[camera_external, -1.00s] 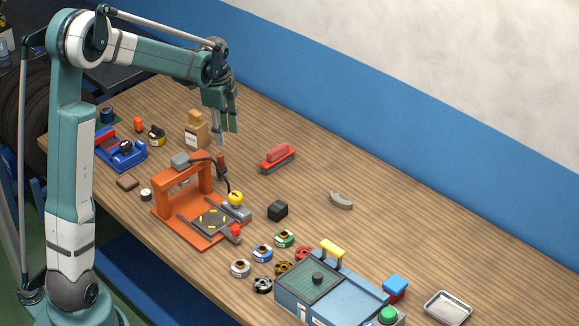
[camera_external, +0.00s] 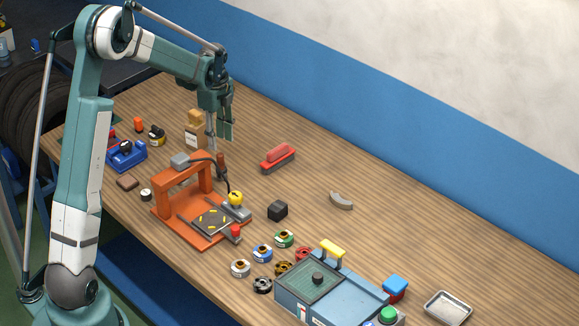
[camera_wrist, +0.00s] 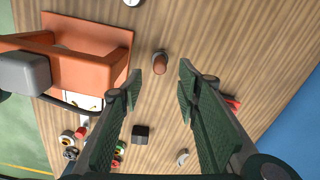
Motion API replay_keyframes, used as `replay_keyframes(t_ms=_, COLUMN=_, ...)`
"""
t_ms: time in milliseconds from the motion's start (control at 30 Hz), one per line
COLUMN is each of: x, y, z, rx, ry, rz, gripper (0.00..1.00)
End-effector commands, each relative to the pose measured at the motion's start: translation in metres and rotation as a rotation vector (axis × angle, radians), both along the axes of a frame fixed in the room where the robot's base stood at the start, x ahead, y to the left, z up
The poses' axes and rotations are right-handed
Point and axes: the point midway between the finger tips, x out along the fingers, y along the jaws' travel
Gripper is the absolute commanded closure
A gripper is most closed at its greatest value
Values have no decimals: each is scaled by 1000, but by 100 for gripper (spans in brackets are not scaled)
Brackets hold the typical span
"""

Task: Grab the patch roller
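A small upright tool with a red-brown handle (camera_external: 221,165) stands on the table just beside the orange press; it looks like the patch roller, though its lower end is hard to make out. In the wrist view the brown handle (camera_wrist: 160,65) shows end-on, centred in the gap between my fingers and beyond their tips. My gripper (camera_external: 218,140) points down, above and slightly behind the tool in the external view. The wrist view shows its two green fingers (camera_wrist: 160,85) wide apart with nothing between them.
The orange press (camera_external: 182,190) stands close by, its grey block (camera_wrist: 24,73) at left in the wrist view. A tan bottle (camera_external: 195,132) is near my fingers. A red-handled brush (camera_external: 278,158) and black cube (camera_external: 278,211) lie to the right. The table's back right is mostly clear.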

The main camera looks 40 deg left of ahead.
Motion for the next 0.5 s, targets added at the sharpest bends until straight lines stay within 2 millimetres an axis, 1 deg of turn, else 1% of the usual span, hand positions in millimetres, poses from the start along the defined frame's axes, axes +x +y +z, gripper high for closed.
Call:
replay_keyframes(t_ms=133, x=0, y=0, z=-4, rx=0, ry=0, rz=0, gripper=67)
replay_keyframes(t_ms=333, x=1, y=0, z=-20, rx=0, ry=0, rz=0, gripper=67)
replay_keyframes(t_ms=500, x=0, y=0, z=-26, rx=0, ry=0, rz=0, gripper=67)
